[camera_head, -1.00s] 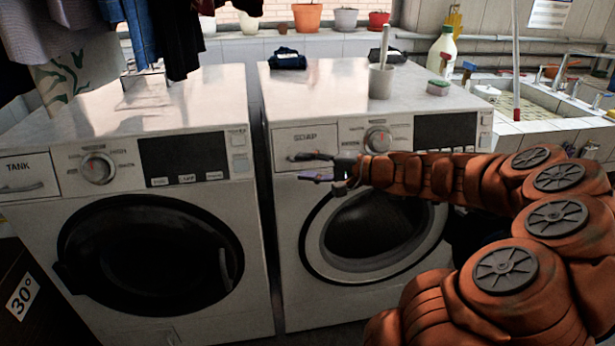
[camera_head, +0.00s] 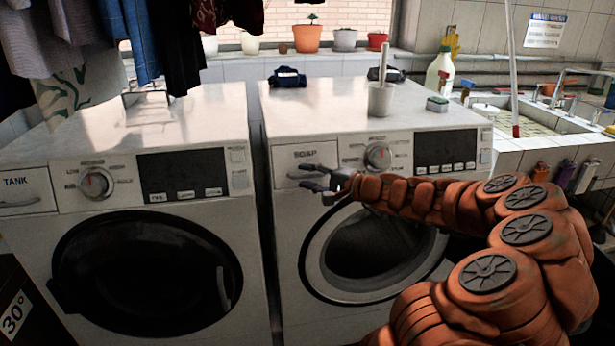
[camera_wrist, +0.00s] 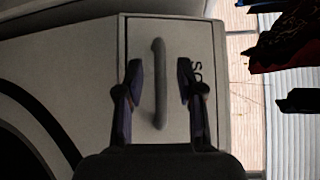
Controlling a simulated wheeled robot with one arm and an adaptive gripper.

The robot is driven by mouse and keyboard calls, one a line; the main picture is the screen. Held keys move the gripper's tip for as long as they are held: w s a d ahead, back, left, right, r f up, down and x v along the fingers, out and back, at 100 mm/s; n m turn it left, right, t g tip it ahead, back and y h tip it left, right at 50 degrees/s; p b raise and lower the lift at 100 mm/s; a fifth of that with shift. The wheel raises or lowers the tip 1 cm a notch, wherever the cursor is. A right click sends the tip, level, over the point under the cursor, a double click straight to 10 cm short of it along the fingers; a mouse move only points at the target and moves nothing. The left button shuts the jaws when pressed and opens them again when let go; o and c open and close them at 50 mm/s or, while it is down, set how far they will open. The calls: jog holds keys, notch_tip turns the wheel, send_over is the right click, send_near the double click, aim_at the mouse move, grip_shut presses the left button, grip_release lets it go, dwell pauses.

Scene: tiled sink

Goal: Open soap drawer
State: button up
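The soap drawer (camera_head: 284,158) is a pale panel labelled SOAP at the upper left of the right-hand washing machine. It looks shut and flush with the front. My gripper (camera_head: 304,178) is in front of the drawer, with its two dark fingers apart. In the wrist view, my gripper (camera_wrist: 160,69) is open, and the drawer's vertical-looking bar handle (camera_wrist: 159,90) shows between the fingers. Clear gaps show on both sides of the handle. I cannot tell whether the fingertips reach as deep as the handle. The drawer also fills the middle of the wrist view (camera_wrist: 140,40).
A second washing machine (camera_head: 130,190) with a TANK drawer stands at the left. A cup (camera_head: 380,100), a sponge (camera_head: 437,104) and a dark cloth-like item (camera_head: 287,77) are on the right machine's top. The round door (camera_head: 375,250) is below my arm. Clothes hang upper left.

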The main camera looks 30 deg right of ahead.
jog(key=shift+w+a, duration=0.15)
jog(key=shift+w, duration=0.1)
grip_shut()
dwell(0.7)
